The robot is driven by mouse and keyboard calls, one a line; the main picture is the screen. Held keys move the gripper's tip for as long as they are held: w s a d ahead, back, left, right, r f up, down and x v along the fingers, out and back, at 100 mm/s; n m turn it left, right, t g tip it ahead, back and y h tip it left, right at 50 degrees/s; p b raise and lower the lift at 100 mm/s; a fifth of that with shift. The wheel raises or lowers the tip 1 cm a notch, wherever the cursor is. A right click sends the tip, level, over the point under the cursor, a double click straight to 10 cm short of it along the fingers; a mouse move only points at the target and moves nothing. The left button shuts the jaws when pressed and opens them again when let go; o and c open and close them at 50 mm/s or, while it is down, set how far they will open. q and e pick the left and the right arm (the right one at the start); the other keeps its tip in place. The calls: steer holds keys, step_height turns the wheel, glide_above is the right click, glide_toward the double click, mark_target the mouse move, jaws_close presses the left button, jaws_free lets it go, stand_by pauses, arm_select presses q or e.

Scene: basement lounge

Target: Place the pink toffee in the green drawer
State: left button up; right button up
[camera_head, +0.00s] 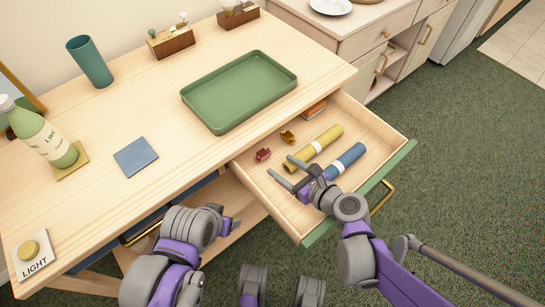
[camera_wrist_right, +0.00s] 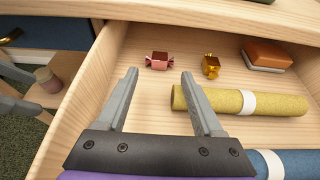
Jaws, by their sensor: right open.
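The pink toffee (camera_head: 263,154), shiny and wrapped, lies on the floor of the open green-fronted drawer (camera_head: 388,177), near its back left. In the right wrist view the toffee (camera_wrist_right: 159,61) lies beyond my fingertips, between their lines, touching neither. My right gripper (camera_head: 280,170) is open and empty over the drawer's left part; it also shows in the right wrist view (camera_wrist_right: 160,76). My left gripper (camera_head: 226,216) is low by the desk's front, left of the drawer, partly hidden by its own arm; its jaws are unclear.
The drawer also holds a gold toffee (camera_head: 288,137), a yellow roll (camera_head: 312,150), a blue roll (camera_head: 345,160) and an orange-brown block (camera_head: 314,109). On the desk are a green tray (camera_head: 240,88), a bottle (camera_head: 45,138), a cup (camera_head: 90,62) and a blue square (camera_head: 135,157).

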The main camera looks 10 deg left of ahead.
steer(key=shift+p+v, duration=0.35)
steer(key=shift+v, duration=1.65)
